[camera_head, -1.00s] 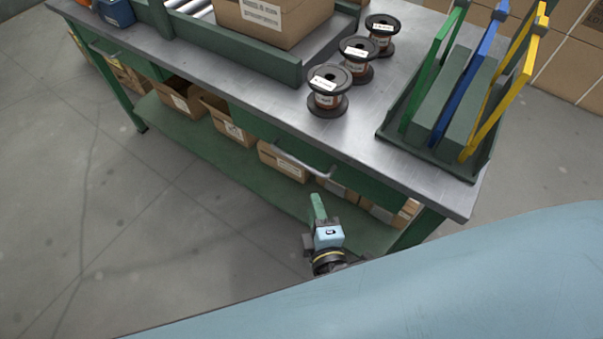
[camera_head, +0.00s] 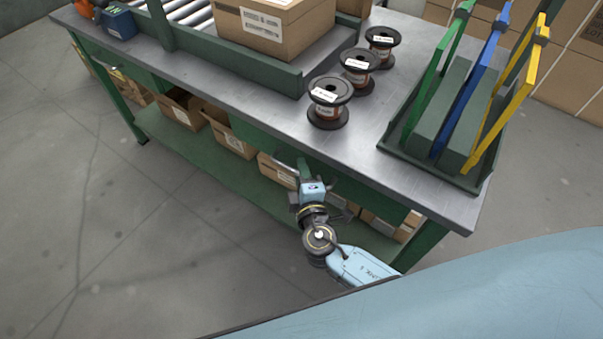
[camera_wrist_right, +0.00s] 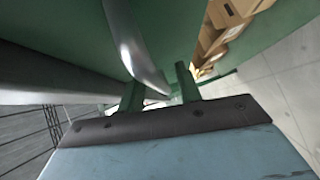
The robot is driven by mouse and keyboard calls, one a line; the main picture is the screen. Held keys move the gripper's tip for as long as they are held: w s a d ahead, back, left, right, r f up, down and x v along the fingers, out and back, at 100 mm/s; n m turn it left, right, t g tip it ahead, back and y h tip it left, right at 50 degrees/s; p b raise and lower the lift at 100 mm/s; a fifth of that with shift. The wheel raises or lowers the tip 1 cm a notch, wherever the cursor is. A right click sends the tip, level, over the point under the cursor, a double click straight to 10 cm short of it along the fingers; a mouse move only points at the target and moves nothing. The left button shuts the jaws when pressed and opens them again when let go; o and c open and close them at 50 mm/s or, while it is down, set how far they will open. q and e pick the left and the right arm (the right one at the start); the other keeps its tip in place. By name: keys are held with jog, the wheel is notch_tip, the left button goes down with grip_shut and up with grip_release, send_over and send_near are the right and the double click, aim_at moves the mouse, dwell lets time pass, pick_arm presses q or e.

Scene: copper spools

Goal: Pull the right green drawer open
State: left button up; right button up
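The right green drawer (camera_head: 365,192) is under the front edge of the metal-topped workbench (camera_head: 245,110) and looks shut. Its grey bar handle is mostly hidden behind my right gripper in the head view. In the right wrist view the handle (camera_wrist_right: 136,50) runs down from the top, and its lower end lies between my two green fingers. My right gripper (camera_head: 303,166) is at the handle; it also shows in the right wrist view (camera_wrist_right: 160,90) with its fingers apart. I cannot tell whether a finger touches the handle. My left gripper is not in view.
Several cardboard boxes (camera_head: 230,138) sit on the green lower shelf (camera_head: 265,195). Three copper spools (camera_head: 328,103) and a rack with green, blue and yellow dividers (camera_head: 400,165) stand on the bench top. The floor in front is clear.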

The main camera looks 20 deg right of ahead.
grip_shut()
dwell(0.5)
